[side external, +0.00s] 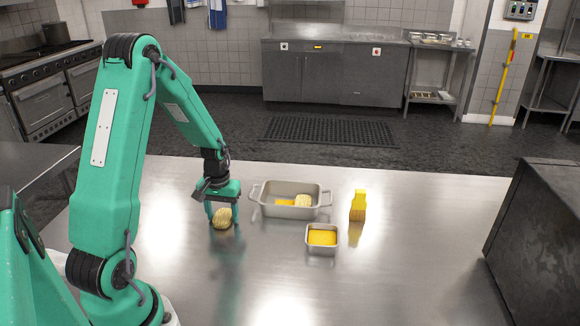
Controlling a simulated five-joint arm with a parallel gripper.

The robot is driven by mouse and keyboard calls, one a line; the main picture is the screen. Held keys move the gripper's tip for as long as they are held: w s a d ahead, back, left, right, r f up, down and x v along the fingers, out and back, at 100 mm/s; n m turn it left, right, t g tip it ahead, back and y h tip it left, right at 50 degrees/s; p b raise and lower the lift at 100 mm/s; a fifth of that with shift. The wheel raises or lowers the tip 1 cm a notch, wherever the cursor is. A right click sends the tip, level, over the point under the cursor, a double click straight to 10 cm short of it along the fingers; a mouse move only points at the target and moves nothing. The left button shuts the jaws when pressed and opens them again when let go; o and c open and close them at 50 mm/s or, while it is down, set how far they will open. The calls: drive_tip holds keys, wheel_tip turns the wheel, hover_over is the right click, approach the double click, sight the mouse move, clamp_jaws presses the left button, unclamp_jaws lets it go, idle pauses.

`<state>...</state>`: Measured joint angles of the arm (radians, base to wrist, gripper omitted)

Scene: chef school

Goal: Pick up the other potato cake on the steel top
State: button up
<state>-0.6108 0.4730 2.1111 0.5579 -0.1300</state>
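A pale, ridged potato cake (222,219) is at the left of the steel top (190,285). My gripper (222,212) points down over it, with one finger at each side of the cake. I cannot tell whether the fingers press on it or only stand around it, nor whether the cake touches the steel. Another potato cake (303,201) lies in the right part of a two-handled metal roasting tin (290,213), to the right of my gripper. The tin's front wall hides part of what is inside.
Something yellow-orange (285,202) lies in the tin. A small square metal dish (321,249) with yellow contents stands in front of it. A yellow brush-like object (358,206) stands to the right. A dark metal box (540,235) fills the right edge. The front middle is clear.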

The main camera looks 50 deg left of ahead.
sight(224, 216)
drive_tip(key=c, duration=0.7)
drive_tip(key=shift+r, duration=0.2)
drive_tip(key=shift+r, duration=0.55)
drive_tip(key=r, duration=0.3)
drive_tip(key=shift+d, duration=0.3)
drive_tip(key=d+r, duration=0.6)
drive_tip(key=d, duration=0.5)
drive_tip(key=shift+w+r, duration=0.25)
drive_tip(key=shift+w, duration=0.15)
